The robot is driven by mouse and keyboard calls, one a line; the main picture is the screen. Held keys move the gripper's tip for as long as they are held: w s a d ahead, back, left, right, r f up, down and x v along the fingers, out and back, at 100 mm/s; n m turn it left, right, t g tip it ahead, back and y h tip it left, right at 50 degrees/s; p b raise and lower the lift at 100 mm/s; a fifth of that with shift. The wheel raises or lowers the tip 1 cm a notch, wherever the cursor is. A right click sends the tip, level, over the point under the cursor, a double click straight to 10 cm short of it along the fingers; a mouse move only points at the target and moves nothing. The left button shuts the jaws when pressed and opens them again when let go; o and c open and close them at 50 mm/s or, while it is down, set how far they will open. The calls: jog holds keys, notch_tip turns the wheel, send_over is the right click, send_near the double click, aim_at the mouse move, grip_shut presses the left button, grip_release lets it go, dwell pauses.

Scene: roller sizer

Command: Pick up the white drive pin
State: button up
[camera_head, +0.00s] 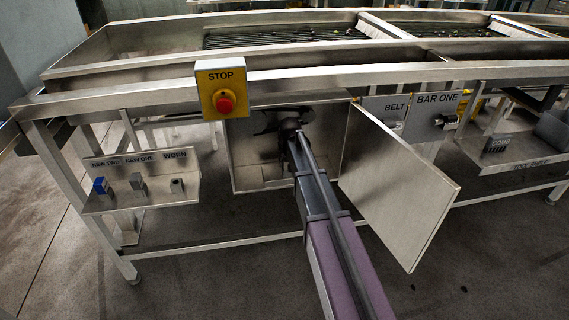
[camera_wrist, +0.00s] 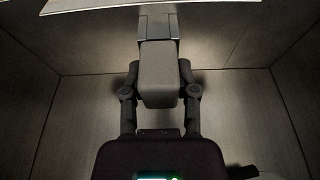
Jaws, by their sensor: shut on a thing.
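My gripper (camera_wrist: 159,85) is inside an open metal cabinet (camera_head: 240,150) under the machine. In the wrist view its fingers stand on both sides of a dark grey block (camera_wrist: 158,72) and are shut on it. Just beyond the block is a lighter grey piece (camera_wrist: 158,27); I cannot tell whether they are joined. No white pin can be made out in either view. In the head view my gripper (camera_head: 289,118) is dark and small at the end of my arm, and what it holds is hidden.
The cabinet's door (camera_head: 398,185) hangs open right of my arm. A STOP box with a red button (camera_head: 225,102) is above left. A shelf (camera_head: 140,203) at left holds a blue block (camera_head: 101,186) and two grey pieces. The cabinet walls (camera_wrist: 75,120) are close around my gripper.

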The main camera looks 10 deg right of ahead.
jog(key=shift+r+p, duration=1.45)
jog(key=shift+r, duration=0.1)
jog(key=s+d+r+p, duration=0.1)
jog(key=s+d, duration=1)
jog(key=shift+s+d+r+p, duration=0.15)
jog(key=shift+d+r+p, duration=0.05)
jog(key=shift+r+p, duration=0.15)
jog(key=shift+a, duration=0.1)
